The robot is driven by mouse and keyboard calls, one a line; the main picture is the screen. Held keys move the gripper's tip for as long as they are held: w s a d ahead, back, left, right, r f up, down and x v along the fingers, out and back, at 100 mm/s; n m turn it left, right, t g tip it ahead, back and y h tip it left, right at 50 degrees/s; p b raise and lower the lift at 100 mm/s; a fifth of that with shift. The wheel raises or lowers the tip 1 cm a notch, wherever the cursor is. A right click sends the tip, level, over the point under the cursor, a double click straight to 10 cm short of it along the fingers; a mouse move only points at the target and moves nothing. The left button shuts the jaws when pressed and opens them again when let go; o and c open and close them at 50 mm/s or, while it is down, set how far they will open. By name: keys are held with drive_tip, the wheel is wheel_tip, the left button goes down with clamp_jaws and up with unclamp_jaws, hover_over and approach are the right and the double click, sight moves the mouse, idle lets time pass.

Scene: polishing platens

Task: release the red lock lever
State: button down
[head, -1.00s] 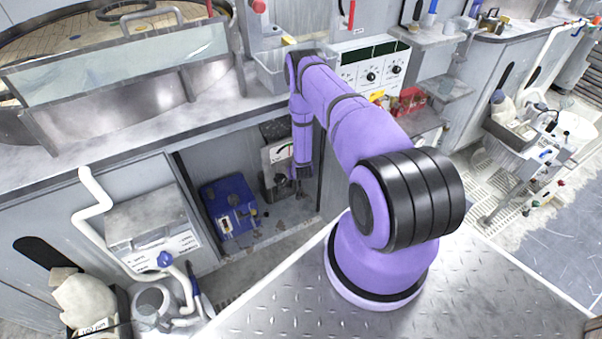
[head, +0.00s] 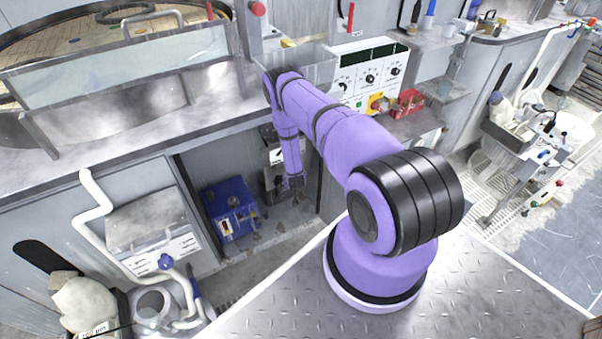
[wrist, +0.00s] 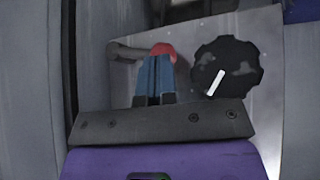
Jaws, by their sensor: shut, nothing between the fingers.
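In the wrist view a lever with a rounded red end (wrist: 163,49) and a short grey arm lies against a light metal panel (wrist: 187,38). My gripper (wrist: 156,60) has its blue fingers shut together, with nothing held. Its tips overlap the lower part of the red end in this view; I cannot tell whether they touch it. In the head view my gripper (head: 296,181) hangs down inside the open bay under the bench, in front of a grey unit (head: 270,185). The lever is not discernible there.
A black knob with a white mark (wrist: 225,68) sits just right of the lever. A blue box (head: 231,208) stands left of my gripper in the bay. The bench edge (head: 120,157) lies above. Another upright red handle (head: 350,17) is on the back wall.

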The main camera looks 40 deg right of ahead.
drive_tip(key=shift+d+r, duration=0.1)
drive_tip(key=shift+d, duration=0.05)
drive_tip(key=shift+s+d+r, duration=0.2)
drive_tip(key=shift+d+r, duration=0.1)
drive_tip(key=shift+d, duration=0.25)
